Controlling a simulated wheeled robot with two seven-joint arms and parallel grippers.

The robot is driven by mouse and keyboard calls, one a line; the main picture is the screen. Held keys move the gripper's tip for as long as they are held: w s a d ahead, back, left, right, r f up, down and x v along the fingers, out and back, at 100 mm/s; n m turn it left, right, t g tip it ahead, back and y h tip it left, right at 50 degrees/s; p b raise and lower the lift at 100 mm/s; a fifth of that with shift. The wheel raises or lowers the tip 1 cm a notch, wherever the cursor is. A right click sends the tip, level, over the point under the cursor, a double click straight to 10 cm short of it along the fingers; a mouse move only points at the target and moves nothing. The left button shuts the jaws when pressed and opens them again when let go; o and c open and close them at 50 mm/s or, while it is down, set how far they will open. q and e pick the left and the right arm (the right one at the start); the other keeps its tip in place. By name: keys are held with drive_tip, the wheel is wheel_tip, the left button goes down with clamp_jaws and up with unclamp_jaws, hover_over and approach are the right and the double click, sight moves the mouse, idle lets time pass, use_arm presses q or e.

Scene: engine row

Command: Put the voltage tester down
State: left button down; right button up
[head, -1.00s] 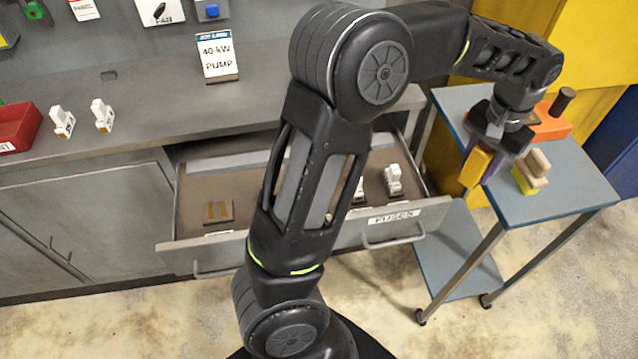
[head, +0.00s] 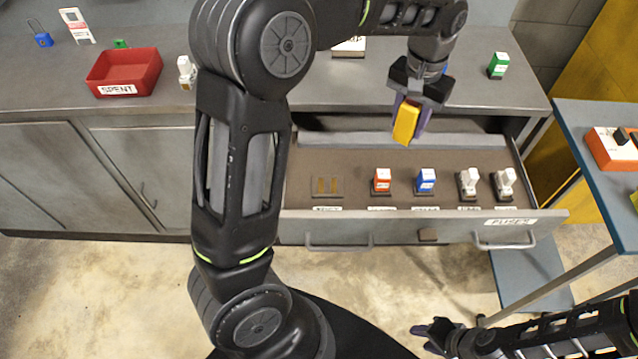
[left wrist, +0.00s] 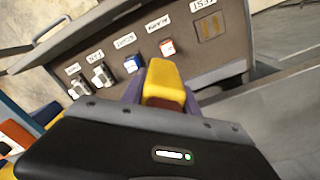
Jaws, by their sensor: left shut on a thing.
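My left gripper (head: 411,112) is shut on the yellow voltage tester (head: 405,123) and holds it over the back of the open drawer (head: 345,160). The tester also shows between the fingers in the left wrist view (left wrist: 163,84). It hangs apart from the fuses. My right gripper (head: 428,338) is low at the bottom right, over the floor; its fingers look spread, with nothing seen between them.
The drawer holds a red fuse (head: 382,181), a blue fuse (head: 426,180), two white fuses (head: 468,184) and an empty slot plate (head: 327,187). A red SPENT bin (head: 124,72) and a green fuse (head: 498,66) stand on the counter. A blue-topped cart (head: 590,130) is at right.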

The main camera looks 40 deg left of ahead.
use_arm(q)
drive_tip(key=s+a+f+m+b, duration=0.6)
drive_tip(key=s+a+f+m, duration=0.2)
drive_tip(key=s+a+m, duration=0.2)
drive_tip(key=shift+s+a+m+b, duration=0.2)
drive_tip(key=shift+a+m+b, duration=0.1)
drive_tip(key=shift+a, duration=0.85)
drive_tip(key=shift+f, duration=3.1)
drive_tip(key=shift+f, duration=1.85)
